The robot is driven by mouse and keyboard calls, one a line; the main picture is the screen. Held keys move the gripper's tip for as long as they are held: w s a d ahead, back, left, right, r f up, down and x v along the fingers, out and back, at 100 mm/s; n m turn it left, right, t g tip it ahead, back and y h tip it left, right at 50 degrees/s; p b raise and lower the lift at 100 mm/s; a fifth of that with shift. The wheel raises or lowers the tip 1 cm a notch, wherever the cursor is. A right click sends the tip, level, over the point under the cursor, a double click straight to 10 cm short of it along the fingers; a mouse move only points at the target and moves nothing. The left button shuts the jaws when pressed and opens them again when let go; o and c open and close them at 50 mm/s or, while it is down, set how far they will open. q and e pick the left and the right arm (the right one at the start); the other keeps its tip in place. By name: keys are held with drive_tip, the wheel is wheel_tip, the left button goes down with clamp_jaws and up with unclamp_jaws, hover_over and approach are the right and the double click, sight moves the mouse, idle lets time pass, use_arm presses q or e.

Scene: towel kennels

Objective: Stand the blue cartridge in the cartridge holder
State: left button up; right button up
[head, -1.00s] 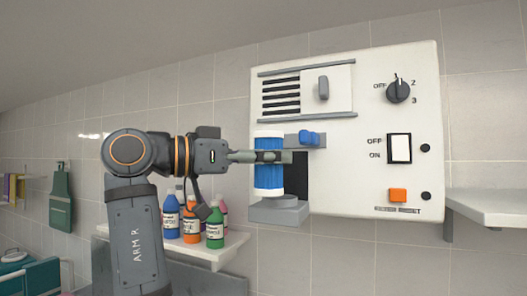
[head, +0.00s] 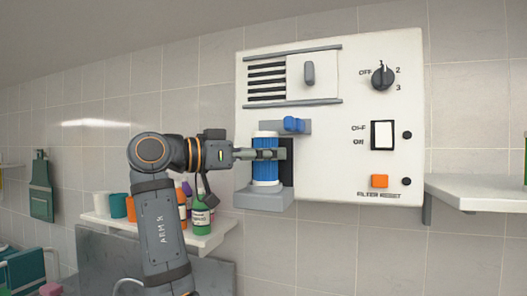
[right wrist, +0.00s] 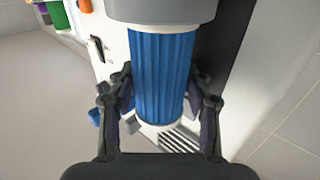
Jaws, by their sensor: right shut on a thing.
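The blue cartridge (head: 265,170), ribbed with white end caps, is upright in front of the white wall panel. My right gripper (head: 268,154) is shut around its upper half from the left. The cartridge holder (head: 263,199) is a grey block on the panel, directly under the cartridge. The cartridge's lower end is at the holder's top; I cannot tell whether it rests in it. In the right wrist view the cartridge (right wrist: 161,75) stands between my gripper's fingers (right wrist: 160,112), one on each side, with the grey holder (right wrist: 160,10) at its lower end. My left gripper is out of view.
A blue lever (head: 294,124) on a grey bracket is just above and right of the cartridge. The white panel (head: 335,165) carries a dial (head: 383,78), a switch (head: 382,135) and an orange button (head: 379,181). A shelf (head: 212,239) with several bottles is at lower left.

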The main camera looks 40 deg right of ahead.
drive_tip(key=shift+a+f, duration=0.2)
drive_tip(key=shift+f, duration=0.15)
drive_tip(key=o, duration=1.3)
drive_tip(key=v, duration=1.2)
drive_tip(key=shift+f, duration=0.15)
